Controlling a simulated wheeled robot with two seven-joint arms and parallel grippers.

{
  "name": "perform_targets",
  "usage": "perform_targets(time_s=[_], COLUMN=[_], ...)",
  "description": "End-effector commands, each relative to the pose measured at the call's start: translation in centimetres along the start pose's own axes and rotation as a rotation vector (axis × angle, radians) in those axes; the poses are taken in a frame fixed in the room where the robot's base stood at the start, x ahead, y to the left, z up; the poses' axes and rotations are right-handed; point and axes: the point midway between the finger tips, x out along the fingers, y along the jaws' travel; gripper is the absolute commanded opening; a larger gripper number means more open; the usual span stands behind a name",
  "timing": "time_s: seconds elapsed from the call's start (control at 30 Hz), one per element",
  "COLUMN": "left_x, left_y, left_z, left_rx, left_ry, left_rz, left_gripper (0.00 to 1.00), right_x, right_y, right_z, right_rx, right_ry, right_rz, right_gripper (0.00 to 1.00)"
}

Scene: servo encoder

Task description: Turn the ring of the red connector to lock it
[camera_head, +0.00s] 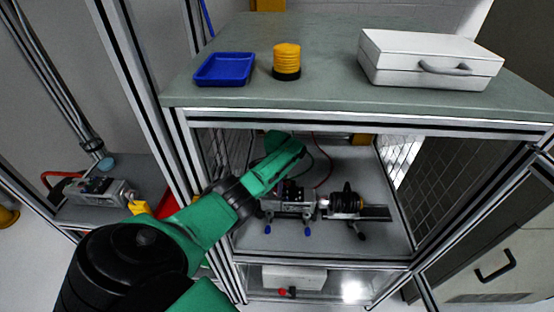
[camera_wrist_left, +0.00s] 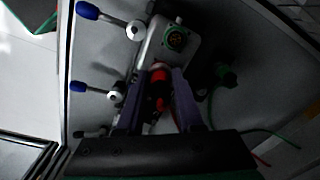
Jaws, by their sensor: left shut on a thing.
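The red connector (camera_wrist_left: 158,88) sits between the two purple-grey fingers of my left gripper (camera_wrist_left: 157,98) in the left wrist view. The gripper is shut on it, at the lower end of a pale metal housing (camera_wrist_left: 155,50). The connector's ring cannot be told apart from its body, as the fingers and shadow cover part of it. In the head view my green left arm reaches into the cabinet to the servo unit (camera_head: 290,207); the connector is hidden there. My right gripper is in neither view.
A green-ringed socket (camera_wrist_left: 176,39) is on the housing, and a loose green connector (camera_wrist_left: 228,77) lies to its right. Blue-tipped levers (camera_wrist_left: 88,10) stand at the left. Above the cabinet are a blue tray (camera_head: 224,69), yellow stack (camera_head: 287,58) and white case (camera_head: 430,59).

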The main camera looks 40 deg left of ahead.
Motion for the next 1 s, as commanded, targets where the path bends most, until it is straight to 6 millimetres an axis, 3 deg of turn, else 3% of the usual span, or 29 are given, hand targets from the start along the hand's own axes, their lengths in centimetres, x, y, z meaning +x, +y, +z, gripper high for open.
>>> perform_targets(time_s=[0.3, 0.33, 0.37, 0.77, 1.0], left_x=[-0.1, -0.1, -0.1, -0.7, -5.1], left_y=[-0.1, -0.1, -0.1, 0.0, -0.1], left_z=[-0.1, -0.1, -0.1, -0.1, -0.1], left_rx=[0.002, 0.002, 0.002, 0.001, 0.002], left_ry=[0.002, 0.002, 0.002, 0.002, 0.004], left_rz=[-0.002, -0.002, -0.002, -0.001, -0.002], left_gripper=[0.0, 0.39, 0.49, 0.49, 0.49], right_x=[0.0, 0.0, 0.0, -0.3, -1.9], right_y=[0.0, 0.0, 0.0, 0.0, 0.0], right_z=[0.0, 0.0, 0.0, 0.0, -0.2], right_rx=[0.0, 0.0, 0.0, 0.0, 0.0], right_ry=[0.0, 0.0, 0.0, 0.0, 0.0], right_rz=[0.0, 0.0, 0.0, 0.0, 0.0], right_gripper=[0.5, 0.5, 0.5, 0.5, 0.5])
